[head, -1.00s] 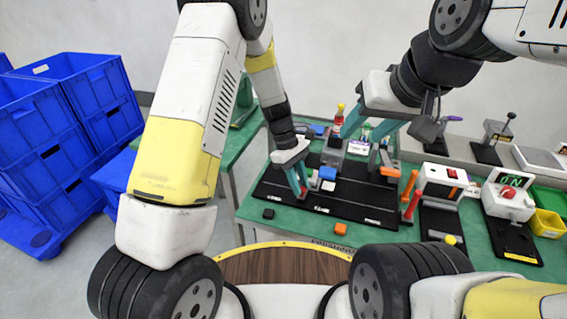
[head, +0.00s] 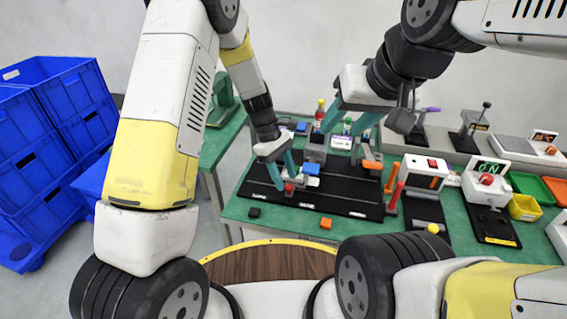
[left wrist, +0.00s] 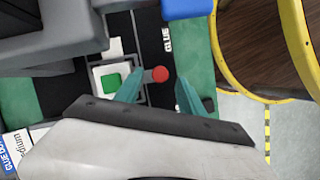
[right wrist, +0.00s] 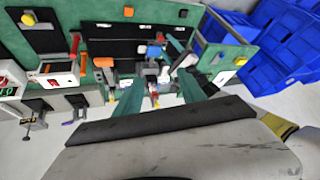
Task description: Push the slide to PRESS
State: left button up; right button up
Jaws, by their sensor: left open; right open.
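The black slide fixture (head: 330,202) lies along the green bench, with LOAD, GLUE and PRESS labels along its front edge. The slide's red knob (head: 290,187) is nearer the GLUE label than the PRESS label. In the left wrist view the knob (left wrist: 160,74) sits between my left gripper's (left wrist: 158,92) open fingers. A white block with a green square (left wrist: 110,82) is beside it. My left gripper (head: 281,174) is low at the fixture; contact with the knob cannot be told. My right gripper (head: 347,123) is open and empty above the fixture's rear.
A blue block (head: 312,168) stands just right of the knob. A grey station (head: 315,149) rises behind. Red posts (head: 395,185) and a white box unit (head: 427,172) stand at the right. Orange (head: 326,223) and black (head: 254,212) pieces lie on the front bench strip.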

pick_arm(q)
jog(key=v, duration=0.6)
